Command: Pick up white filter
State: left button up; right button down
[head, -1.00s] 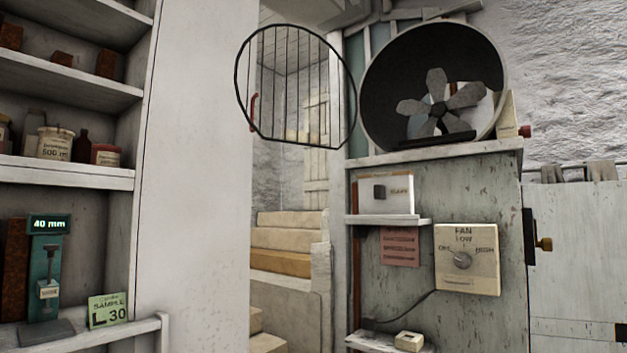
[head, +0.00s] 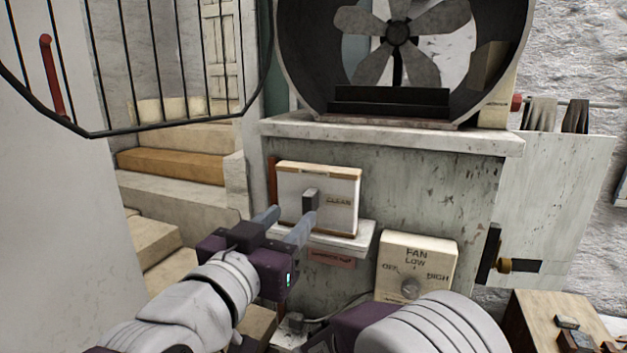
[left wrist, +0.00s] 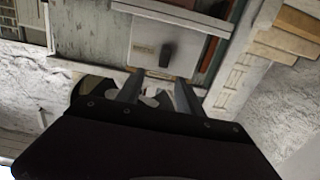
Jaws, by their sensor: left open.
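The white filter (head: 343,185) is a flat white panel lettered CLEAN, with tan edging and a dark grip block (head: 311,199) on its face. It stands upright on a small ledge (head: 350,238) of the cabinet. My left gripper (head: 291,221) is open, with its fingers pointing at the grip block from in front and slightly below; nothing is between them. In the left wrist view the filter (left wrist: 190,42) lies beyond the fingertips (left wrist: 158,85), and a gap separates them from the block. My right gripper's fingers do not show.
A large round fan housing (head: 290,60) sits on the cabinet top (head: 400,136). A fan dial box (head: 417,262) is to the filter's right. A round barred grille (head: 120,130) hangs at upper left. A wooden box (head: 560,320) is at lower right.

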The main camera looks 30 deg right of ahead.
aim_at(307, 198)
pick_arm(q)
jog(key=x, duration=0.3)
jog(key=p+x, duration=0.1)
jog(key=shift+w+a+f, duration=0.15)
jog(key=shift+w+a, duration=0.05)
jog(key=shift+w, duration=0.3)
jog(key=shift+w+d+f, duration=0.15)
jog(key=shift+w+d, duration=0.1)
jog(key=d+p, duration=0.1)
jog(key=w+d+r+p, duration=0.1)
jog(key=p, duration=0.1)
jog(key=shift+d+r, duration=0.1)
jog(key=shift+w+d+f+p, duration=0.3)
jog(key=shift+w+d+p, duration=0.1)
jog(key=shift+w+d, duration=0.35)
jog(key=shift+w+d+f, duration=0.15)
jog(key=shift+w+f, duration=0.05)
jog(key=shift+w, duration=0.05)
jog(key=shift+s, duration=0.15)
jog(key=c, duration=0.8)
jog(key=shift+s+r, duration=0.1)
jog(key=shift+r, duration=0.05)
grip_shut()
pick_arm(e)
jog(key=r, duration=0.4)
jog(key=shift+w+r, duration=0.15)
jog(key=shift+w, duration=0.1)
